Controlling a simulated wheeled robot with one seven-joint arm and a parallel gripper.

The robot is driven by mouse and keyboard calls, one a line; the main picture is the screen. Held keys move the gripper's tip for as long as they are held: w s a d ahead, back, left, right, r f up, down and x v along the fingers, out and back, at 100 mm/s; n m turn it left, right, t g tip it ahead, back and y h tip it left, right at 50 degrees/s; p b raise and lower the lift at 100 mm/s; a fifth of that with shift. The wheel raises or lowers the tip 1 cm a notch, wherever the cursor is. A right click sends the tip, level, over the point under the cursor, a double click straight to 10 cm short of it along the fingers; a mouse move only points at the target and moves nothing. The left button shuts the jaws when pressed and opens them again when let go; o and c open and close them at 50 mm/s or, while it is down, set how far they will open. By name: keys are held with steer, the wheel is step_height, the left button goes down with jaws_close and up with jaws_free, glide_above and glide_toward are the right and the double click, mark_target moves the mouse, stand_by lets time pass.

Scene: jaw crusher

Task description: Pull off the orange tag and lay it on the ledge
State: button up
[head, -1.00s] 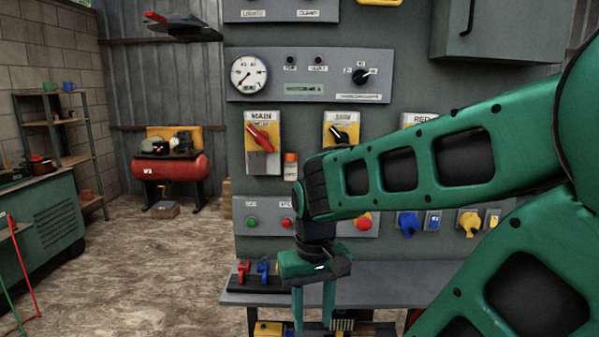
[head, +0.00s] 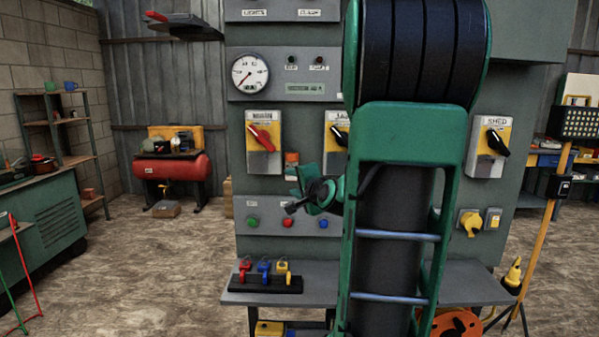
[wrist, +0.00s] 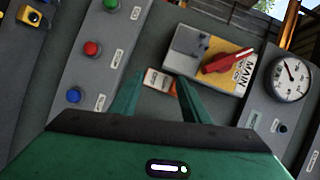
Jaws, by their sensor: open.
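The orange tag (head: 291,158) hangs on the grey panel just right of the MAIN switch in the head view; its lower part is partly covered by my gripper. My gripper (wrist: 160,75) is open, with the orange tag (wrist: 154,83) showing between and beyond its two green fingers in the wrist view. I cannot tell whether the fingers touch it. The grey ledge (head: 473,290) runs below the panel, its middle hidden by my arm.
The MAIN switch (head: 264,144) with its red handle is close beside the tag. A button strip (head: 268,224) lies below. A black rack (head: 265,285) with red, blue and yellow padlock-like pieces stands on the ledge's left part. The ledge's right part looks clear.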

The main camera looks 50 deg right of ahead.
mark_target(292, 159)
steer(key=d+r+m+t+h, duration=0.1)
steer(key=d+r+m+h, duration=0.1)
steer(key=d+r+m, duration=0.15)
steer(key=shift+n, duration=0.25)
steer(key=x, duration=1)
steer(key=shift+d+r, duration=0.1)
steer(key=shift+d, duration=0.25)
jaws_close()
steer(key=shift+s+a, duration=1.65)
steer(key=shift+a, duration=0.3)
